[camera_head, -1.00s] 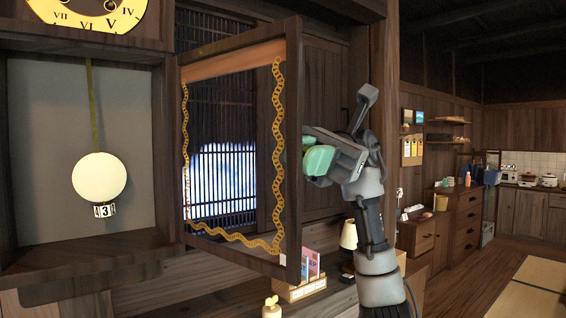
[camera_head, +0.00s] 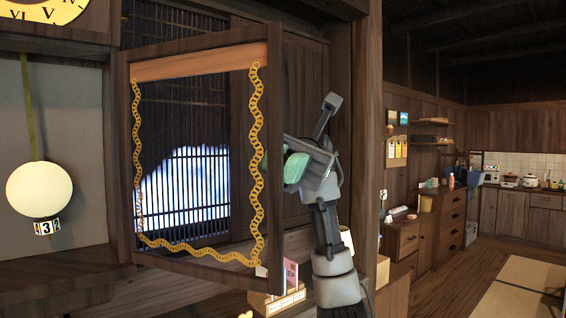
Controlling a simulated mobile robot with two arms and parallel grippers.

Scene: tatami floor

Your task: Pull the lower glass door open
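The lower glass door (camera_head: 191,63) is a wooden frame with a clear pane and a gold wavy border. It stands swung open from the clock case (camera_head: 55,271), hinged on the case's right side. Inside the case hangs a round white pendulum (camera_head: 39,189) with a small number block (camera_head: 47,227) under it. My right gripper (camera_head: 291,163), with green finger pads, is at the outer right edge of the door. Its fingertips are partly hidden there, and I cannot tell whether they touch the door or how far apart they are. My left gripper is not in view.
A clock dial (camera_head: 45,8) is above the case. A small box with cards (camera_head: 277,300) and a lamp (camera_head: 347,240) stand below and behind my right arm. A wooden post (camera_head: 367,130) is just right of the arm. Open floor lies farther right.

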